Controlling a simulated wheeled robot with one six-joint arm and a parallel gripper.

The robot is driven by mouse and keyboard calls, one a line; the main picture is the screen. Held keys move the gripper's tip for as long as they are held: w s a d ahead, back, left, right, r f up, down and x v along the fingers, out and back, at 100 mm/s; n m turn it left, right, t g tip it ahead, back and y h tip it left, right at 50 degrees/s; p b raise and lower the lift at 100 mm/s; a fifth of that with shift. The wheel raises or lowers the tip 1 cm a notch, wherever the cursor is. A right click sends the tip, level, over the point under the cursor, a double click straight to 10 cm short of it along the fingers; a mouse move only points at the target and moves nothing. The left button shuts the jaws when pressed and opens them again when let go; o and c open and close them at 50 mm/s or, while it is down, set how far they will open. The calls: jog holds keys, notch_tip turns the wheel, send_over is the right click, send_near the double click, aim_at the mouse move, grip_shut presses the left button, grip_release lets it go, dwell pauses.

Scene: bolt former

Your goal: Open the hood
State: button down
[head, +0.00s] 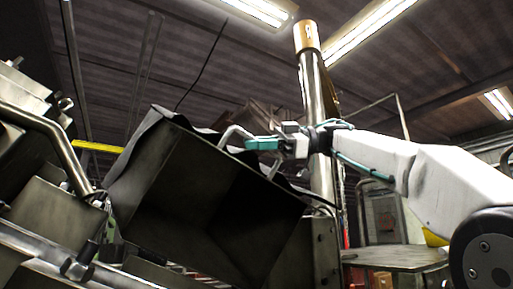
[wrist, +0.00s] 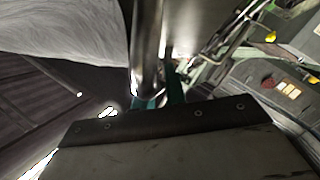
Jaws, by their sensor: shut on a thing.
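The hood (head: 205,195) is a dark, box-like metal cover in the middle of the head view. It is tilted up, with its dark hollow underside facing the camera. A pale bent bar handle (head: 236,131) sits on its upper right side. My gripper (head: 262,143), with teal fingers, reaches in from the right and is shut on the handle. In the wrist view my teal fingertips (wrist: 160,97) show close against a metal bar (wrist: 148,45); the exact grip there is partly hidden.
A tall metal cylinder with a brass-coloured top (head: 307,36) stands right behind the hood, close to my gripper. Bent pipe (head: 45,130) and machine parts fill the left. A flat metal table (head: 395,258) lies at lower right. The space above the hood looks mostly open.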

dwell(0.3)
jog(key=c, duration=1.5)
grip_release()
jog(key=shift+o, duration=0.2)
jog(key=shift+w+d, duration=0.1)
jog(key=v, duration=0.7)
jog(key=shift+d, duration=0.35)
